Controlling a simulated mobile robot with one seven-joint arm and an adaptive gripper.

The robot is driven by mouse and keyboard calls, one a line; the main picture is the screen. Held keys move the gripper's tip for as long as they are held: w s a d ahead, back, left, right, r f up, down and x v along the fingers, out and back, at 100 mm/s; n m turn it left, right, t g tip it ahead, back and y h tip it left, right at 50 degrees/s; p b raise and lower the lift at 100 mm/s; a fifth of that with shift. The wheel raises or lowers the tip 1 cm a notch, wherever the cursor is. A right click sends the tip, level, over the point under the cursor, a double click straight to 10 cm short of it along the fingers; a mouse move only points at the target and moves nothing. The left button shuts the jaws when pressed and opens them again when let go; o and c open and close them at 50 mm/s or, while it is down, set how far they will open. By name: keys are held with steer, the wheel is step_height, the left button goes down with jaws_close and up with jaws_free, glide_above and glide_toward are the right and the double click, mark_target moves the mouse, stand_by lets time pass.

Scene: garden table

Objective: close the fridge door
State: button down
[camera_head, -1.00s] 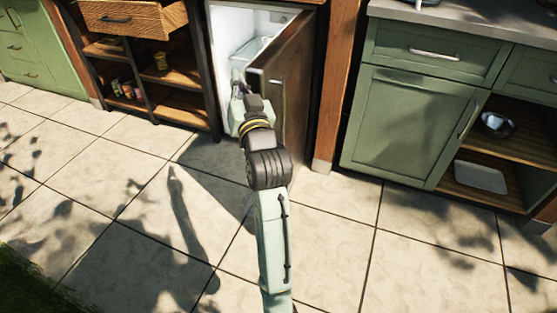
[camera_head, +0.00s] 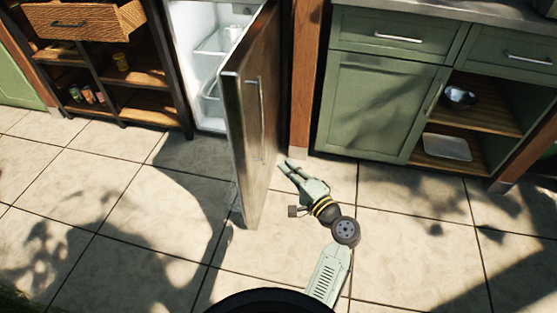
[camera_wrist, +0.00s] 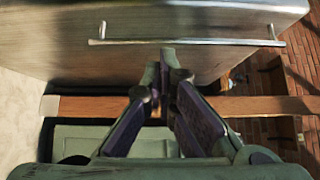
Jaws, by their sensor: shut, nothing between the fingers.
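The fridge door (camera_head: 262,125) stands wide open, swung out from the fridge (camera_head: 205,70) toward me. Its outer steel face with a long bar handle (camera_head: 261,118) faces right. The white inside of the fridge shows to the left of the door, with clear bins in it. My gripper (camera_head: 285,168) is to the right of the door, on its outer side, low and near the handle's lower end. In the wrist view the door (camera_wrist: 200,55) and its handle (camera_wrist: 190,41) lie beyond the fingertips (camera_wrist: 167,55). The gripper is shut and empty; I cannot tell whether it touches the door.
Green cabinets (camera_head: 375,105) stand to the right, with open shelves holding a bowl (camera_head: 459,97) and a white tray (camera_head: 447,147). A wooden post (camera_head: 306,80) stands between. An open drawer (camera_head: 85,20) juts out at left. The tiled floor (camera_head: 110,200) is clear.

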steer(key=p, duration=0.1)
glide_toward(250, 140)
steer(key=w+d, duration=0.2)
steer(key=w, duration=0.1)
steer(key=shift+w+a+r+p, duration=0.1)
steer(key=shift+w+a+p, duration=0.15)
steer(key=shift+a, duration=0.45)
steer(key=shift+w+a+f+p, duration=0.15)
steer(key=shift+a+p, duration=0.1)
steer(key=shift+a, duration=0.45)
steer(key=shift+w+a+r+p, duration=0.15)
steer(key=shift+w+a+p, duration=0.1)
steer(key=shift+a, duration=0.5)
